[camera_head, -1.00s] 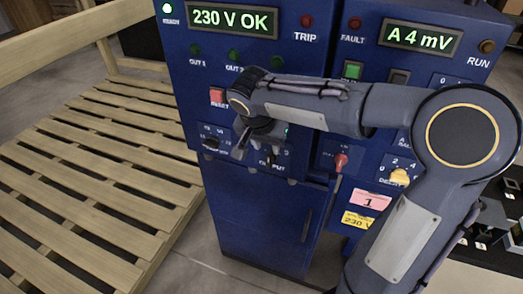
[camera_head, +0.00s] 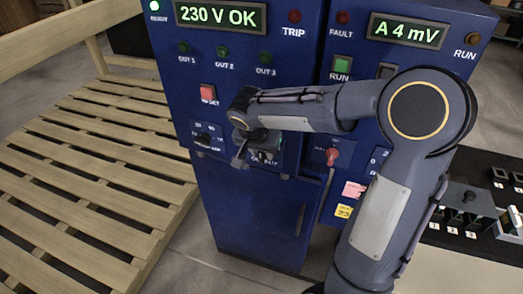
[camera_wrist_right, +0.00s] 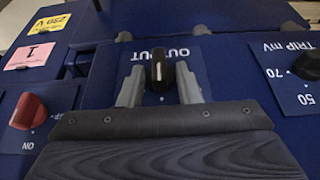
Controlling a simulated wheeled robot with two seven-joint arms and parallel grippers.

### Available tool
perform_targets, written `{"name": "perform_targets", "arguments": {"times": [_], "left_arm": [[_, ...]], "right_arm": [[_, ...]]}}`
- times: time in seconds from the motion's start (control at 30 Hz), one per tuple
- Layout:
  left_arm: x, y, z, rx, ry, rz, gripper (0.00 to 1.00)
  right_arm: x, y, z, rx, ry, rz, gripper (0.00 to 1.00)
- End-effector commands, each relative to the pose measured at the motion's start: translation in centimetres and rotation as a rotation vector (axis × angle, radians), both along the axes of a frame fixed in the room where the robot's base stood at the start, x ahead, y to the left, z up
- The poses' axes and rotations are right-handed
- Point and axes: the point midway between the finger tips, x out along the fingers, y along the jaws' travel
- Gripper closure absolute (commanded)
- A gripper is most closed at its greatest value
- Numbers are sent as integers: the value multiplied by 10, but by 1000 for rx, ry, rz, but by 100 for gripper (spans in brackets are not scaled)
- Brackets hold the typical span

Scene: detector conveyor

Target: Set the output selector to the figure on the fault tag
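The output selector (camera_wrist_right: 158,68) is a black knob with a pale pointer line, on a blue plate marked OUTPUT. My right gripper (camera_wrist_right: 158,88) is open, with one grey finger on each side of the knob and a visible gap to each. In the head view the right gripper (camera_head: 250,152) is in front of the selector and partly hides it. The fault tag (camera_wrist_right: 31,56) is pink with a figure 1, upside down in the wrist view. It also shows small in the head view (camera_head: 353,190). The selector's exact setting is unclear. My left gripper is out of view.
The blue cabinet (camera_head: 258,205) has a red reset button (camera_head: 208,93), a TRIP mV knob (camera_wrist_right: 305,66) and a red switch handle (camera_wrist_right: 29,111) beside the selector. A yellow 230 V tag (camera_wrist_right: 50,24) is near the fault tag. A slatted wooden pallet (camera_head: 80,160) lies at left.

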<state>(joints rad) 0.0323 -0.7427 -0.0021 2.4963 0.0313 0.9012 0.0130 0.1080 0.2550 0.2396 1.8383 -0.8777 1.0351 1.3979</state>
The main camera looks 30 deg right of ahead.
Motion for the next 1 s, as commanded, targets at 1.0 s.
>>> {"name": "perform_targets", "arguments": {"times": [1.0], "left_arm": [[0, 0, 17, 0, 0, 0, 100]], "right_arm": [[11, 10, -2, -425, 494, 3, 92]]}}
